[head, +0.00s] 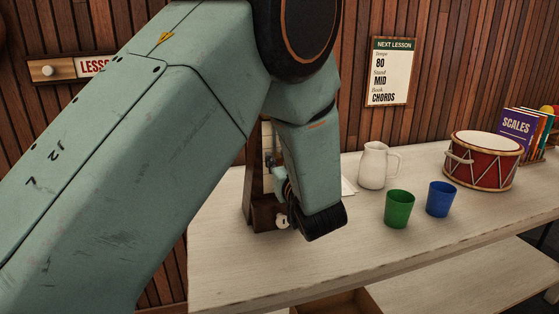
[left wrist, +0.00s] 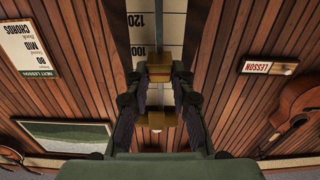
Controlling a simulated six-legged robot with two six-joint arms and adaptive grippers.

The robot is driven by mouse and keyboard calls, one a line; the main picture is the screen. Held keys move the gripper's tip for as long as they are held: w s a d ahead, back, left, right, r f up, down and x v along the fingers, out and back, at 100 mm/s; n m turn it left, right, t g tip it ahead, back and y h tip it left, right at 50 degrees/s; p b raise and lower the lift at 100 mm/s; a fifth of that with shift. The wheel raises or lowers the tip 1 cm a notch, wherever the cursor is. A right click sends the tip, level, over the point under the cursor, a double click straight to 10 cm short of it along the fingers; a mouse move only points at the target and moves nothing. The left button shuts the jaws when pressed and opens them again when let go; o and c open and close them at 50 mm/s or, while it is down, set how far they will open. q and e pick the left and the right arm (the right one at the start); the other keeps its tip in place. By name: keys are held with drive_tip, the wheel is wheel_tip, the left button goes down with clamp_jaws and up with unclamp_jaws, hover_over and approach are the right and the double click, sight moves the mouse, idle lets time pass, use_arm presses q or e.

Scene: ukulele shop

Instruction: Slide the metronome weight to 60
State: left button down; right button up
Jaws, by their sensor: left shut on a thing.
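The metronome (head: 255,209) stands on the pale table, a dark wooden body with a light scale plate, mostly hidden behind my left arm. In the left wrist view, which is upside down, its scale plate (left wrist: 170,25) reads 120 and 100. The brass weight (left wrist: 160,68) is beside the 100 mark on the picture's lower side; the marks behind it are hidden. My left gripper (left wrist: 158,80) is shut on the weight, a finger at each side. In the head view the left gripper (head: 300,215) is at the metronome's front. My right gripper is not in view.
A white jug (head: 373,165), green cup (head: 399,209), blue cup (head: 440,199) and red drum (head: 483,161) stand right of the metronome. A wall sign (head: 391,72) reads 80, MID, CHORDS. The table's front right is clear.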

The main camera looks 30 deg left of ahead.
use_arm(q)
wheel_tip(320, 180, up, 5)
drive_tip(key=p, duration=0.4)
drive_tip(key=shift+s+a, duration=0.1)
drive_tip(key=c, duration=1.1)
unclamp_jaws()
drive_tip(key=shift+f, duration=0.1)
